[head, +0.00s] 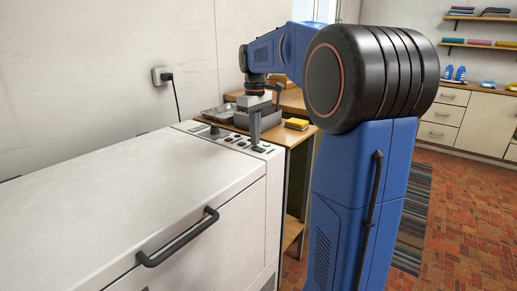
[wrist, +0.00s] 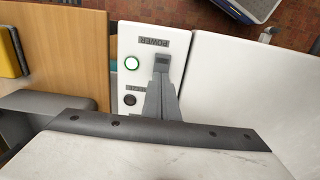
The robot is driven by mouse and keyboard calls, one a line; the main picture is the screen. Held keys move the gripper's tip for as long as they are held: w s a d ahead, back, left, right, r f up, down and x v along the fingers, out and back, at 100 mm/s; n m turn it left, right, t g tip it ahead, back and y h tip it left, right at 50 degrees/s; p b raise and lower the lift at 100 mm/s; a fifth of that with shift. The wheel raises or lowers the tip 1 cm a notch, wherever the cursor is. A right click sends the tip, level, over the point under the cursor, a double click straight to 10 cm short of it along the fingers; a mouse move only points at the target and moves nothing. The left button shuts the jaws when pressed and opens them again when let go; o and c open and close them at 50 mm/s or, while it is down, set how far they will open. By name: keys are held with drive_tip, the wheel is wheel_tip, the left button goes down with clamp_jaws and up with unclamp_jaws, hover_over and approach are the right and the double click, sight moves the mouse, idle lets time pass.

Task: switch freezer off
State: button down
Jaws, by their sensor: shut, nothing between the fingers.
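The freezer (head: 120,180) is a long white chest with a black handle (head: 180,240) on its front. Its narrow control panel (head: 272,155) is at its right end and also shows in the wrist view (wrist: 178,40). A dark round control (wrist: 129,99) is farther down. My gripper (head: 254,143) is shut and empty, pointing down over the panel. In the wrist view its fingertips (wrist: 162,72) are beside the lamp and hide the surface beneath; contact cannot be told.
A wooden table (head: 293,137) with a grey tray and a yellow item (head: 297,124) stands beyond the panel. A plug with a black cord (head: 163,76) is on the wall behind. Brick floor (head: 465,215) lies open at the right.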

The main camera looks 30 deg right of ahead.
drive_tip(key=shift+f, duration=0.45)
idle(0.3)
wheel_tip(320, 180, up, 7)
idle(1.1)
drive_tip(key=shift+s+a, duration=0.1)
idle(0.3)
drive_tip(key=shift+m+t, duration=0.4)
drive_tip(key=shift+t, duration=0.1)
drive_tip(key=s+a, duration=0.1)
drive_tip(key=s, duration=0.1)
drive_tip(key=s+a+f, duration=0.1)
drive_tip(key=s+a, duration=0.2)
drive_tip(key=shift+s+a+f, duration=0.2)
drive_tip(key=shift+s+a, duration=0.1)
drive_tip(key=shift+s, duration=0.1)
drive_tip(key=s+a+f+m+t, duration=0.1)
drive_tip(key=s+a+f+t, duration=0.1)
drive_tip(key=s+a+f, duration=0.3)
drive_tip(key=s+a+f+m+t, duration=0.1)
drive_tip(key=s+a+f, duration=0.5)
drive_tip(key=s+f, duration=0.8)
drive_tip(key=s+m, duration=0.1)
drive_tip(key=s, duration=0.4)
drive_tip(key=shift+s+t, duration=0.15)
drive_tip(key=shift+t, duration=0.25)
